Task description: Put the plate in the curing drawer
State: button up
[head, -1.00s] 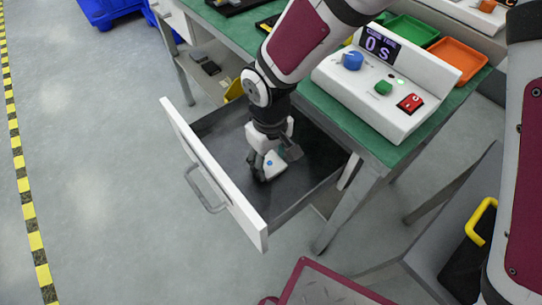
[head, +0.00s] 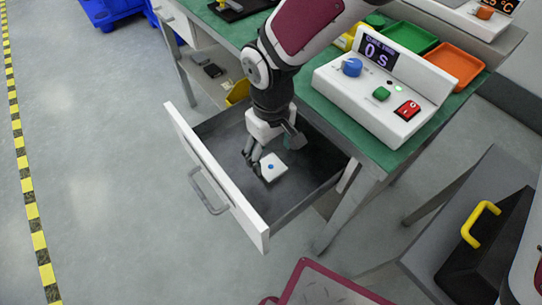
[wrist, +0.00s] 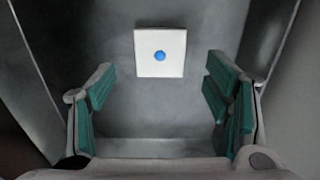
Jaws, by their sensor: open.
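The plate (head: 273,169) is a small white square with a blue dot in its middle. It lies flat on the dark floor of the open curing drawer (head: 234,205). In the wrist view the plate (wrist: 160,68) lies ahead of my fingertips, with none of it between the pads. My gripper (head: 265,160) is over the drawer, just above the plate and apart from it. In the wrist view my gripper (wrist: 160,95) is open and empty, its green-padded fingers spread wide.
A white control box (head: 375,95) with a display reading "0 s", a blue knob, a green button and a red switch stands on the green bench. Green (head: 410,38) and orange (head: 455,62) trays sit behind it. The floor left of the drawer is clear.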

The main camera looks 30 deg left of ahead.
aim_at(271, 167)
notch_tip(271, 167, up, 7)
jog(key=p, duration=0.1)
jog(key=shift+p, duration=0.35)
